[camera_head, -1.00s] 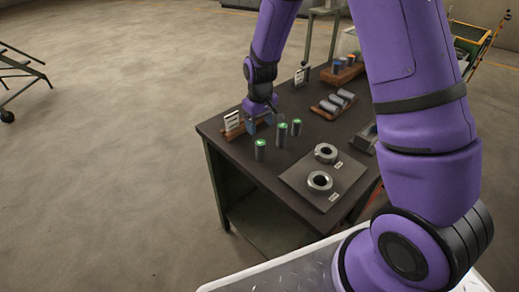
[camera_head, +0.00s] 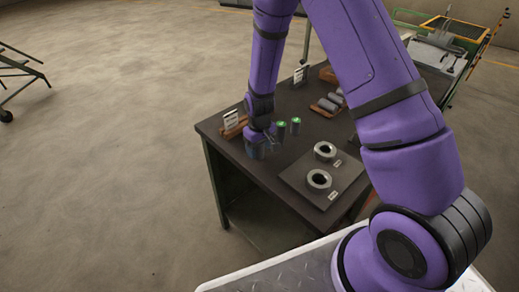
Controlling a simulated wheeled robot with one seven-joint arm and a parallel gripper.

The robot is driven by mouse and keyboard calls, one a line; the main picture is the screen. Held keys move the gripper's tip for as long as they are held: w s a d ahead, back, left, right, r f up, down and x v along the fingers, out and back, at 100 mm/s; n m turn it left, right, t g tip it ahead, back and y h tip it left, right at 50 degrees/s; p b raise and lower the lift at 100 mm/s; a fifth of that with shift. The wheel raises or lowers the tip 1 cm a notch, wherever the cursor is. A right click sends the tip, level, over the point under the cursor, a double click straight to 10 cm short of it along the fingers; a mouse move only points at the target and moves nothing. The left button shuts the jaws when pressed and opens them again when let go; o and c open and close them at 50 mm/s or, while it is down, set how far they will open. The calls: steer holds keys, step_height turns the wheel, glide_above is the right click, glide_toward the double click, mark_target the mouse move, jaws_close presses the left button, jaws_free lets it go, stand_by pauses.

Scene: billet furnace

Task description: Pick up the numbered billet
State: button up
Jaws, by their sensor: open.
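Dark upright billets with green tops stand on the dark table (camera_head: 221,148). One billet (camera_head: 281,130) and another billet (camera_head: 295,126) show just right of my gripper. Any numbers on them are too small to read. My gripper (camera_head: 262,151) points down at the table's left part, jaws open. It covers the place where a third green-topped billet stood in the earlier frame, so that billet is hidden, and I cannot tell whether the jaws are around it or beside it.
A plate (camera_head: 296,172) with two metal rings lies at the front right of the table. A wooden rack (camera_head: 233,129) with a white sign stands at the left. Grey cylinders (camera_head: 329,104) lie farther back. Open floor lies left.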

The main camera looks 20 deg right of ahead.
jaws_close()
steer(key=shift+r, duration=0.1)
stand_by(0.3)
